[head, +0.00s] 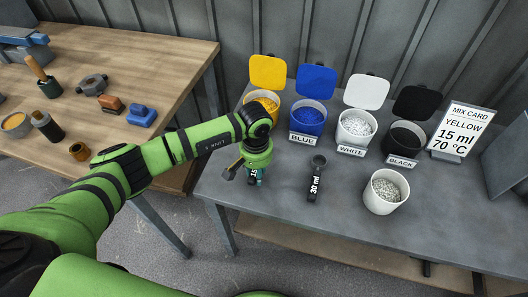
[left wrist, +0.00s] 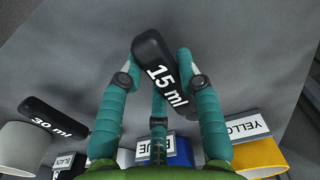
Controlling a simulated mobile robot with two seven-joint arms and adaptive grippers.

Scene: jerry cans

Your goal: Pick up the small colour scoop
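The small colour scoop (left wrist: 160,66) has a dark handle marked 15 ml in white. In the left wrist view the handle lies between the fingertips of my left gripper (left wrist: 160,62), with a teal finger close against each side and the middle finger partly behind it. The fingers look shut on the handle. In the head view my left gripper (head: 254,177) points down near the table's left front edge and hides most of the scoop. I cannot see the scoop's bowl clearly. My right gripper is in neither view.
A 30 ml scoop (head: 316,180) lies to the right. Behind stand yellow (head: 264,104), blue (head: 309,117), white (head: 356,127) and black (head: 404,138) lidded tubs. A white pot (head: 384,191) and the mix card (head: 460,132) are further right. A wooden bench (head: 150,58) with tools stands left.

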